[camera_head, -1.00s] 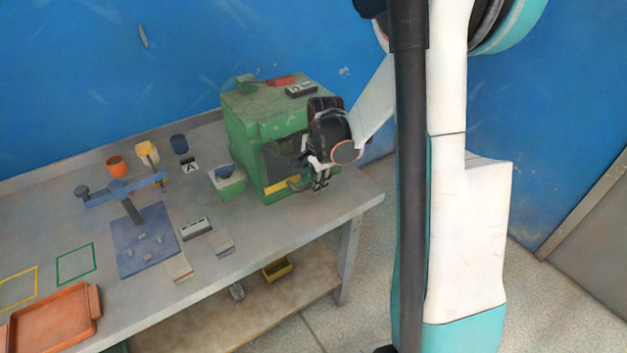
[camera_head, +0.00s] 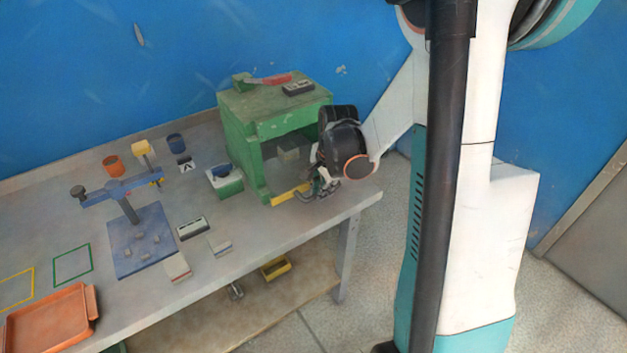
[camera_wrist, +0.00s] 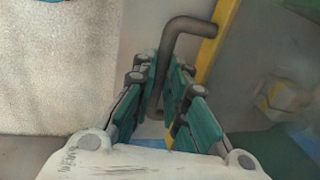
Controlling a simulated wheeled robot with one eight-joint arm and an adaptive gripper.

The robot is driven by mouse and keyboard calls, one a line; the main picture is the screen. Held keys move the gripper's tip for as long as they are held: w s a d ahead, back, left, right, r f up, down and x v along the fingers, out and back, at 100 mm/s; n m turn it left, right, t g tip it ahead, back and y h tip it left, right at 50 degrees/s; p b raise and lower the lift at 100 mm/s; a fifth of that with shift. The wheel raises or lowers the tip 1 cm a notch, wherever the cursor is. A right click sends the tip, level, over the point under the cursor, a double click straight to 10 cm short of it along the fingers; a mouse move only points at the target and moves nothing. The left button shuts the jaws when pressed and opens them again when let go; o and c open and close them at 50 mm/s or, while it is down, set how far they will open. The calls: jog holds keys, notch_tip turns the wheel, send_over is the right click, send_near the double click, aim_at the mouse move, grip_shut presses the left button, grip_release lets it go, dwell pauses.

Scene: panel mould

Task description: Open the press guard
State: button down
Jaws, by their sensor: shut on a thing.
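The green press (camera_head: 240,140) stands at the right end of the bench. Its guard shows a yellow edge strip (camera_head: 288,195) low at the front opening; the same strip runs upright in the wrist view (camera_wrist: 222,32), beside the guard's see-through panel (camera_wrist: 262,70). A dark grey bent handle (camera_wrist: 180,28) is fixed to the strip. My gripper (camera_head: 326,187) is at the strip's right end. In the wrist view its teal fingers (camera_wrist: 172,92) are shut around the handle. My wrist hides part of the guard and the press's right side in the head view.
A red-handled green lever (camera_head: 265,79) and a dark box (camera_head: 298,88) are on top of the press. A green-and-white box (camera_head: 223,181) stands close to its left. The bench's right edge (camera_head: 368,200) is just beyond my gripper. Open floor lies past it.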

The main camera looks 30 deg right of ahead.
jog(key=s, duration=1)
jog(key=shift+s+d, duration=0.2)
jog(key=shift+s, duration=0.05)
jog(key=c, duration=1.6)
grip_release()
jog(key=shift+r, duration=0.15)
notch_tip(320, 180, up, 8)
jog(key=s, duration=0.1)
jog(key=shift+s+f, duration=0.25)
jog(key=shift+s, duration=0.1)
